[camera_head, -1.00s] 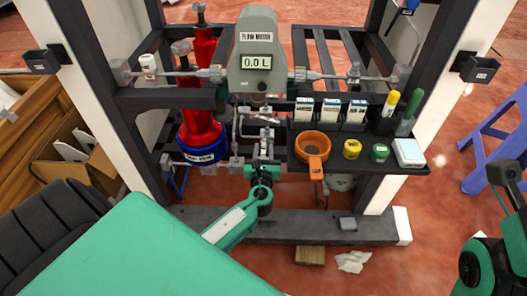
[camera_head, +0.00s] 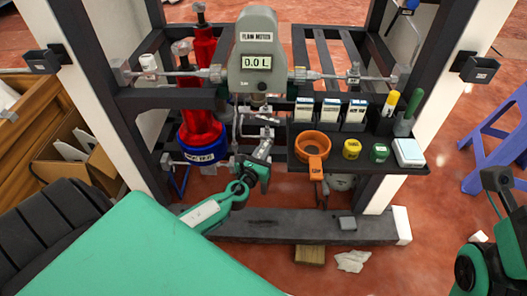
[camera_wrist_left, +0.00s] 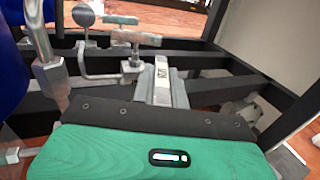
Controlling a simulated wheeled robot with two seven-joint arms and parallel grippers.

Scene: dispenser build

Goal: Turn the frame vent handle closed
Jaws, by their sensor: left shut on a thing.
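A silver frame vent handle (camera_head: 263,148) hangs below the flow meter's pipework and slants down to the left. My left gripper (camera_head: 258,165) is at its lower end and shut on it. The arm comes in from the lower left. In the left wrist view the handle (camera_wrist_left: 163,84) is a pale bar with a small label, running away from the dark gripper edge. The fingertips are largely hidden there. Dark parts of my right arm (camera_head: 497,180) show at the right edge; its jaws cannot be made out.
The grey flow meter (camera_head: 256,40) reads 0.0 L above the handle. A red cylinder with a blue base (camera_head: 203,150) stands close on the left. A shelf (camera_head: 345,160) with an orange ring (camera_head: 312,142), caps and boxes is on the right. A dark beam (camera_head: 280,225) runs below.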

